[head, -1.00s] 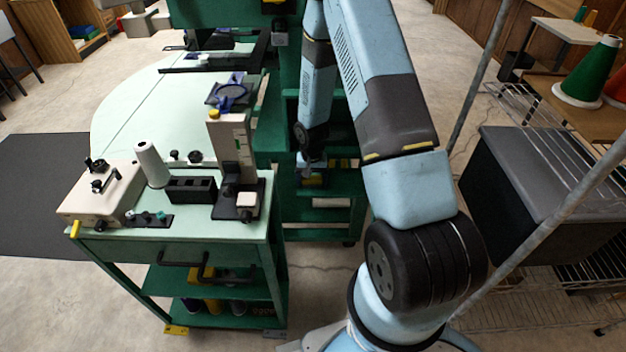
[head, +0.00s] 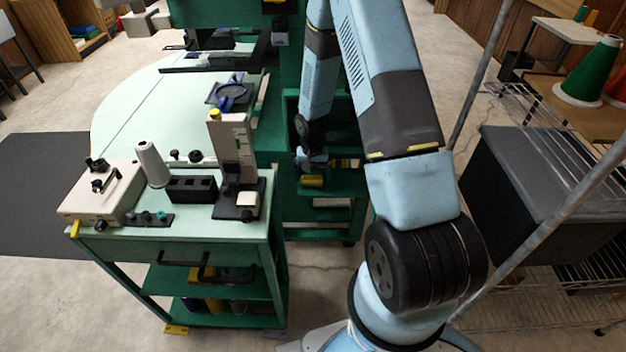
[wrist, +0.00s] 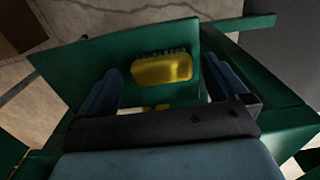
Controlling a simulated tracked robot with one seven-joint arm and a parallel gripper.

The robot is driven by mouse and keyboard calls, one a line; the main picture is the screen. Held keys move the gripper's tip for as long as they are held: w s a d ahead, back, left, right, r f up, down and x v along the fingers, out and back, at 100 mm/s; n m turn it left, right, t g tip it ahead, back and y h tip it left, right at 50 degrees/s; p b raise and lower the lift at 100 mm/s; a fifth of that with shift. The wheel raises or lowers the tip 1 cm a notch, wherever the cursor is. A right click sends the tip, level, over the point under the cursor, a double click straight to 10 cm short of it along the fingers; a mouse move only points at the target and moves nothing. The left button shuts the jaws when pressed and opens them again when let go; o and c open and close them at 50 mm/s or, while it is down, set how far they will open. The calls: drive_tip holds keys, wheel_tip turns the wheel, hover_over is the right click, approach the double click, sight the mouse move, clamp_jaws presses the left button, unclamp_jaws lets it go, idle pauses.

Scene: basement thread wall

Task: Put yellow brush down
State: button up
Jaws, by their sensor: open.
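The yellow brush (wrist: 162,69) lies on a green shelf (wrist: 120,55) of the stand, with its dark bristles toward the top of the wrist picture. In the head view the brush (head: 312,181) shows as a small yellow shape on the shelf, just below my gripper (head: 312,164). In the wrist view my gripper (wrist: 161,66) is open, with one blue finger on each side of the brush and a visible gap at both sides. The gripper holds nothing. A second small yellow patch shows nearer the palm, partly hidden.
The green stand (head: 325,213) has lower shelves under this one. To its left is a workbench (head: 160,238) with a white spool (head: 152,164) and a machine box (head: 100,196). A grey metal pole (head: 540,225) and a dark grey box (head: 545,185) stand at the right.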

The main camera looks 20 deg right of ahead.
wheel_tip(320, 180, up, 11)
wheel_tip(320, 180, up, 13)
drive_tip(key=t, duration=0.1)
hover_over(314, 179)
drive_tip(key=s, duration=0.2)
drive_tip(key=s+r+n+t, duration=0.2)
drive_tip(key=s+r, duration=0.4)
drive_tip(key=r, duration=0.6)
drive_tip(key=s+r+t, duration=0.1)
drive_tip(key=s+r, duration=0.5)
drive_tip(key=s, duration=0.3)
drive_tip(key=s+r+n+t, duration=0.1)
drive_tip(key=s+r, duration=0.5)
drive_tip(key=s, duration=0.4)
drive_tip(key=shift+s+r+n+t, duration=0.2)
drive_tip(key=shift+r+n+t, duration=0.1)
drive_tip(key=shift+r, duration=0.1)
drive_tip(key=shift+w, duration=0.1)
